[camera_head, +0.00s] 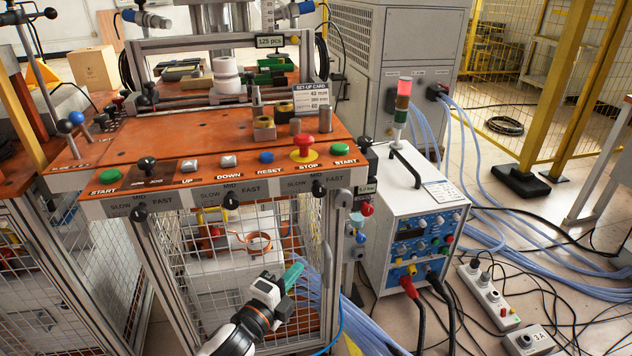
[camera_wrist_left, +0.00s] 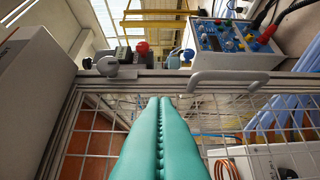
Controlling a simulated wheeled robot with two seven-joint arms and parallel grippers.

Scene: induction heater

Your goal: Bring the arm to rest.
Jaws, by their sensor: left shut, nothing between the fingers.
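My left arm comes in from the bottom of the head view. Its gripper (camera_head: 293,275) has green fingers and is in front of the wire mesh under the control panel, below the orange top. In the left wrist view the two green fingers (camera_wrist_left: 159,105) lie together along their length with nothing between them. The mesh front and a metal rail (camera_wrist_left: 200,82) show beyond the fingertips. I cannot tell whether the fingertips touch the mesh. My right gripper is in neither view.
The control panel (camera_head: 215,205) with buttons and knobs runs above the gripper. A white power unit (camera_head: 405,215) with a red-topped signal lamp stands to its right. A copper coil (camera_head: 250,243) shows behind the mesh. Blue hoses (camera_head: 500,225), cables and a power strip (camera_head: 488,297) cover the floor at right.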

